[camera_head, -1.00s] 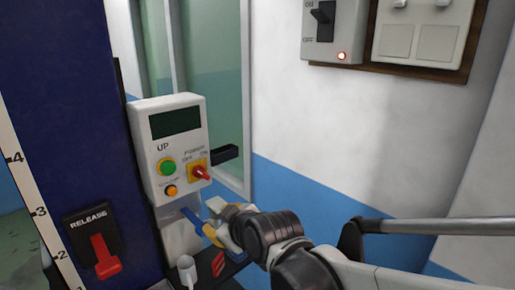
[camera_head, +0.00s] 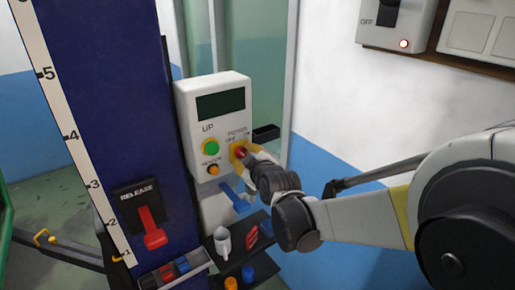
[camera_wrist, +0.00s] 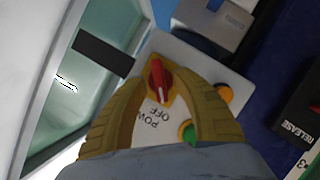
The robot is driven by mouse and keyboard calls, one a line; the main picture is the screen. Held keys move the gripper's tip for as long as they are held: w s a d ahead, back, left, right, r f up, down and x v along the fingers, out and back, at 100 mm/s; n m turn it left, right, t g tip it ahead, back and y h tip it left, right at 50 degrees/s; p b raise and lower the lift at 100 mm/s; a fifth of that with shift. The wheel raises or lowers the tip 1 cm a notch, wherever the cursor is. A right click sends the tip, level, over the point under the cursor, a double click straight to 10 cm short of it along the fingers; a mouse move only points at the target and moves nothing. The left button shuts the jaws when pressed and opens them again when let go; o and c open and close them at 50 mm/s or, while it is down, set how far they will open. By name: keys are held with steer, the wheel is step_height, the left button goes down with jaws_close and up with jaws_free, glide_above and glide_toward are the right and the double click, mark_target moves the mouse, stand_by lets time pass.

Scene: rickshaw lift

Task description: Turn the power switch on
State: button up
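The power switch is a red knob (camera_head: 240,151) on a yellow plate, on the front of a white control box (camera_head: 213,87). In the wrist view, the red knob (camera_wrist: 159,80) sits between the tips of my gripper's two yellow-brown fingers (camera_wrist: 160,62). The printed word OFF (camera_wrist: 150,113) shows between the fingers; the ON mark is not visible there. In the head view, my gripper (camera_head: 249,157) is at the switch and partly covers its plate. I cannot tell whether the fingers press on the knob or stand just apart from it.
A green button (camera_head: 211,147) and an orange button (camera_head: 213,170) are beside the switch. A red RELEASE lever (camera_head: 152,230) is on the blue column (camera_head: 105,100). A blue lever (camera_head: 236,200) and a shelf with a white cup (camera_head: 222,240) are below the box.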

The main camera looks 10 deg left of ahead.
steer(key=shift+x, duration=0.8)
steer(key=shift+s+d+r, duration=0.1)
jaws_close()
